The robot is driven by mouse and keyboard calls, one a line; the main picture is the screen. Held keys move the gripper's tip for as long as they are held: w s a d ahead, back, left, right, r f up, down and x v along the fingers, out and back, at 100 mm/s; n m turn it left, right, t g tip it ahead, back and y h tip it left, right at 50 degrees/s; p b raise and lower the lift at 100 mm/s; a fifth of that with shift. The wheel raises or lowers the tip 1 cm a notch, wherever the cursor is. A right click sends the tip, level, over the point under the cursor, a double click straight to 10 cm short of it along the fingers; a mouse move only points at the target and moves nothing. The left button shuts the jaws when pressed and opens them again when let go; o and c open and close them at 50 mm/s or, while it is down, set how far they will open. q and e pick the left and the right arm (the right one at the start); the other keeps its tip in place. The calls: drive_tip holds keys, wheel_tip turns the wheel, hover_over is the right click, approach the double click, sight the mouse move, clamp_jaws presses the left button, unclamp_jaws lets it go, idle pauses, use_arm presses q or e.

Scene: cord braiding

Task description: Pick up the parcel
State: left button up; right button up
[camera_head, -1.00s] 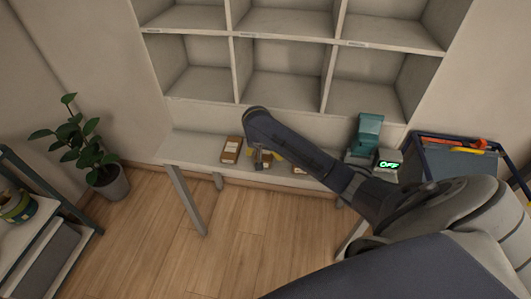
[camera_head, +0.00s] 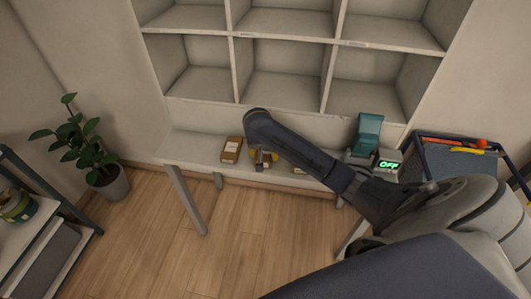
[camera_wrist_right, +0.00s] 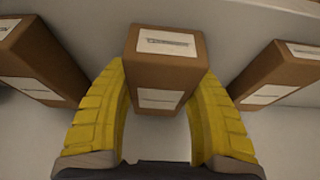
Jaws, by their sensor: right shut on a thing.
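A brown parcel (camera_wrist_right: 164,68) with white labels stands between the yellow fingers of my right gripper (camera_wrist_right: 163,110) in the right wrist view. The fingers are shut on its two sides. In the head view my right arm covers most of this parcel, and the right gripper (camera_head: 262,160) shows only in part below the arm's end. A second parcel (camera_wrist_right: 38,62) is at the left of the wrist view, and it also shows on the table in the head view (camera_head: 232,149). A third parcel (camera_wrist_right: 280,75) is at the right. My left gripper is not in view.
The parcels are on a pale table (camera_head: 190,150) below a shelf of empty compartments (camera_head: 285,68). A teal device (camera_head: 368,135) and a display reading OFF (camera_head: 389,164) stand at the table's right. A bin with tools (camera_head: 455,150) is beyond. A potted plant (camera_head: 112,182) is left.

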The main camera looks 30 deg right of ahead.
drive_tip(key=shift+r, duration=0.1)
wheel_tip(320, 180, up, 20)
drive_tip(key=shift+f, duration=0.25)
idle(0.9)
